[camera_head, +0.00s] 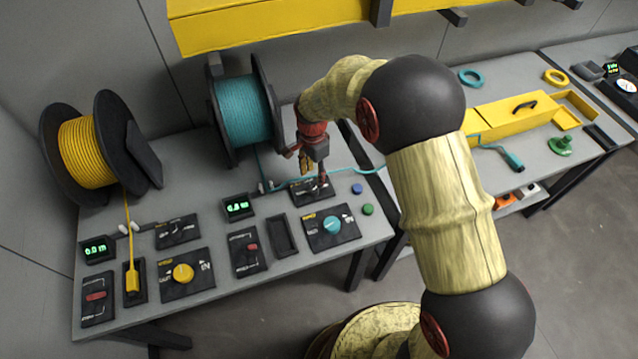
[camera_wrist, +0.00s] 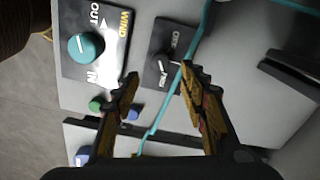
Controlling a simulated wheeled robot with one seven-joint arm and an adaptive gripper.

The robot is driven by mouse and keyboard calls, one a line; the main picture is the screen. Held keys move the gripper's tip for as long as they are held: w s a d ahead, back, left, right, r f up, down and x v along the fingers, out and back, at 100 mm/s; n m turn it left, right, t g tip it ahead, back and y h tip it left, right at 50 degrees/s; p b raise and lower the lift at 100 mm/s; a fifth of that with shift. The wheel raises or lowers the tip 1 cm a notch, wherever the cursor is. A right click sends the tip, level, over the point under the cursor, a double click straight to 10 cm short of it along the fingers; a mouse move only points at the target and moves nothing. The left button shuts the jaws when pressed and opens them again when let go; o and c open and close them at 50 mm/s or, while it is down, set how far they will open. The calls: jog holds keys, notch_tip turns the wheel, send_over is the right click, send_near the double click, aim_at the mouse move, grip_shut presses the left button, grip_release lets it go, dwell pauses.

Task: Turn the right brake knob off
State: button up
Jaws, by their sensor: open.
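My gripper (camera_head: 314,172) hangs over a small dark panel (camera_head: 300,196) at the front of the teal spool. In the wrist view its two yellow-brown fingers are apart and empty, and the dark panel (camera_wrist: 163,52) lies beyond the gap between the fingertips. This panel has pale lettering and a dark centre; I cannot read the lettering surely or tell contact. Another dark panel with a red handle (camera_head: 251,247) stands to the left, and a similar red handle (camera_head: 96,296) is at the far left. I cannot tell from the labels which is the right brake knob.
A teal WIND knob (camera_wrist: 86,47) sits beside the panel, also seen in the head view (camera_head: 332,225). The teal cable (camera_wrist: 176,85) crosses close to the fingers. Blue (camera_head: 357,188) and green (camera_head: 367,209) buttons are nearby. The teal spool (camera_head: 243,110) stands behind.

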aim_at(314, 189)
jog(key=shift+f, duration=0.35)
notch_tip(314, 189, down, 7)
jog(key=shift+b, duration=0.85)
jog(key=shift+c, duration=1.1)
grip_shut()
